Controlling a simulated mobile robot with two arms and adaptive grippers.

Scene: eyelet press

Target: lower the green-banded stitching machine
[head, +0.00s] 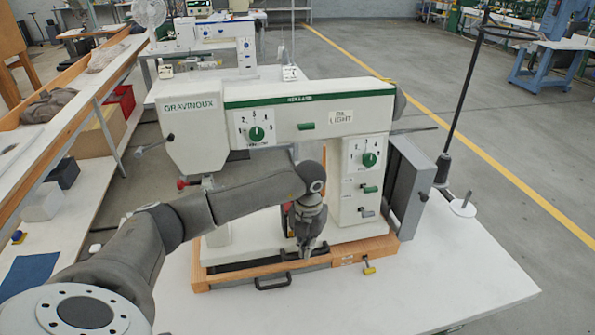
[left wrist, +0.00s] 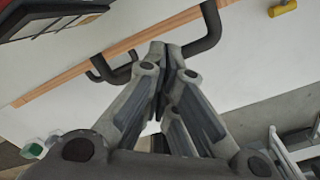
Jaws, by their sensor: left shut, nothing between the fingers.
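The green-banded stitching machine (head: 300,105) stands in the middle of the head view, white with green dials, its bed in a wooden frame (head: 215,281) on the white table. A black handle (head: 273,284) is at the frame's front; a black curved handle also shows in the left wrist view (left wrist: 211,25). My left gripper (head: 305,252) points down at the machine's front edge, right of the handle in the head view. Its fingers (left wrist: 163,55) are shut and empty, close to the black handle; contact is unclear. My arm hides part of the bed. My right gripper is out of view.
A yellow-ended knob (head: 369,268) sticks out in front of the frame. A thread stand (head: 462,110) with a black cone rises at the right. Another sewing machine (head: 205,42) stands behind. The table's front right (head: 450,285) is clear.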

